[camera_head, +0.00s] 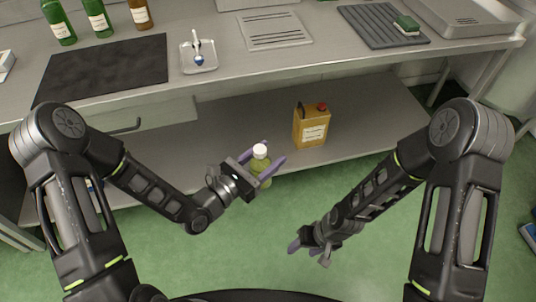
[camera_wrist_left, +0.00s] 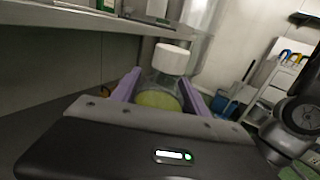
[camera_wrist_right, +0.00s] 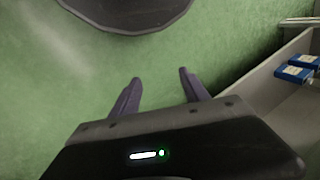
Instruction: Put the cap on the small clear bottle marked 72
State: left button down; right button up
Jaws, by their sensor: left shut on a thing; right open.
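The small clear bottle (camera_head: 262,170) holds yellow-green liquid and has a white cap (camera_head: 260,150) on its mouth. I cannot read a number on it. My left gripper (camera_head: 264,166) is shut on this bottle, one purple finger on each side, and holds it upright in the air in front of the lower shelf. In the left wrist view the bottle (camera_wrist_left: 160,88) stands between the fingers with the white cap (camera_wrist_left: 171,58) on top. Whether the cap is fully screwed down I cannot tell. My right gripper (camera_head: 308,252) is open and empty, low over the green floor; its fingers (camera_wrist_right: 155,90) also show in the right wrist view.
The steel bench (camera_head: 225,78) holds green and brown bottles (camera_head: 97,18), a dark mat (camera_head: 105,70), a small tray (camera_head: 199,60) with a tool, and a ribbed mat (camera_head: 380,27). An amber can (camera_head: 311,127) stands on the lower shelf (camera_head: 220,130). The floor between my arms is clear.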

jog(key=s+f+m, duration=0.1)
jog(key=s+m, duration=0.1)
jog(key=s, duration=0.4)
jog(key=shift+s+f+m+t+y, duration=0.15)
jog(key=shift+s+m+t+y, duration=0.15)
jog(key=shift+t, duration=0.1)
pick_arm(q)
jog(key=shift+w+r, duration=0.1)
jog(key=shift+r, duration=0.05)
pick_arm(e)
jog(key=shift+w, duration=0.1)
pick_arm(q)
jog(key=w+a+r+n+t+y, duration=0.2)
jog(key=w+a+r+n+y, duration=0.1)
jog(key=a, duration=0.4)
jog(key=w+a+r+n+t+y, duration=0.2)
jog(key=w+a+r+n+y, duration=0.1)
jog(key=w+a+n+y, duration=0.2)
jog(key=w+a+y, duration=0.2)
jog(key=a+y, duration=0.1)
jog(key=shift+w+a+r+y, duration=0.2)
jog(key=shift+a+r+y, duration=0.05)
jog(key=shift+r+y, duration=0.1)
pick_arm(e)
jog(key=shift+c, duration=0.4)
